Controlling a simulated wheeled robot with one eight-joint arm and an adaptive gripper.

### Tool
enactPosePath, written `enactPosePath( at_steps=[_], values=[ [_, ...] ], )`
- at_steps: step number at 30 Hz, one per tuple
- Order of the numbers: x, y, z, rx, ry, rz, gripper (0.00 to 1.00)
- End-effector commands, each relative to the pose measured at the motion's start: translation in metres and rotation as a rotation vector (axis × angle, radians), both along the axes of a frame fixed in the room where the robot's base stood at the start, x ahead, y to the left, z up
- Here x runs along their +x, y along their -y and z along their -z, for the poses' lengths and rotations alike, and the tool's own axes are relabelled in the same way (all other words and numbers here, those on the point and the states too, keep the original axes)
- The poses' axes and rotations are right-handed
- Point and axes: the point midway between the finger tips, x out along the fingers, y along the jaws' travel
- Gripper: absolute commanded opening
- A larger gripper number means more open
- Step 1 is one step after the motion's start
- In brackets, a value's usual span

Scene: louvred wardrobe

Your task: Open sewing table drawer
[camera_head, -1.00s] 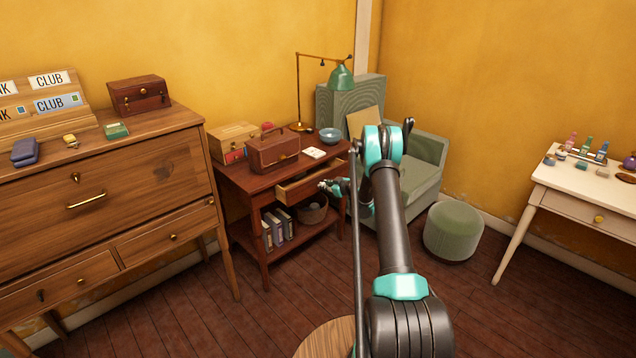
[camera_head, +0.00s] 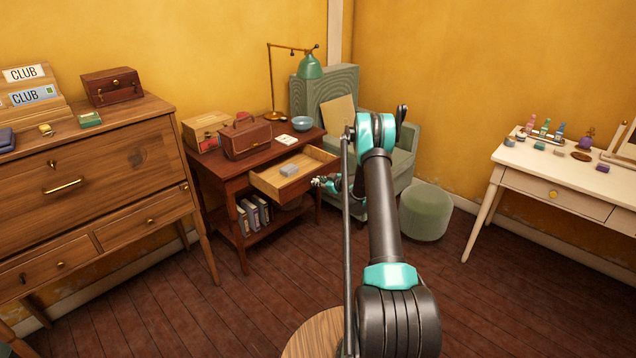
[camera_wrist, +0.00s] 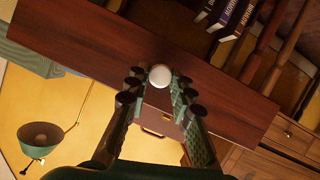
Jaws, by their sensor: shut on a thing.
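The dark red-brown sewing table (camera_head: 228,172) stands against the back wall. Its drawer (camera_head: 280,192) is pulled well out, and the pale wooden inside shows with a small grey box (camera_head: 289,170) in it. My gripper (camera_head: 320,182) is at the front of the drawer, partly hidden by my arm. In the wrist view the fingers of my gripper (camera_wrist: 159,88) are on both sides of a round white knob (camera_wrist: 160,76) on the dark drawer front (camera_wrist: 85,45). They are shut on the knob.
A brown case (camera_head: 246,138), a blue bowl (camera_head: 302,123) and a green lamp (camera_head: 310,67) are on the table. A green stool (camera_head: 426,212) and armchair (camera_head: 405,150) stand right of it. A large wooden cabinet (camera_head: 110,165) stands left.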

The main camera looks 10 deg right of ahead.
Motion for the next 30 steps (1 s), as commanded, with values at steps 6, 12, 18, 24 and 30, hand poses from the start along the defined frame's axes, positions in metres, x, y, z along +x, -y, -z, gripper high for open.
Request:
enactPosePath(
  at_steps=[6,12,18,24,30],
  values=[
    [0.0,0.0,0.0,0.0,0.0,-0.001,0.0],
    [0.0,0.0,0.0,0.0,0.0,0.0,0.42],
    [0.0,0.0,0.0,0.0,0.0,0.0,0.44],
    [-0.004,0.003,-0.002,0.001,0.0,0.001,0.44],
    [-0.029,0.017,-0.014,0.001,-0.001,0.002,0.44]
  ],
)
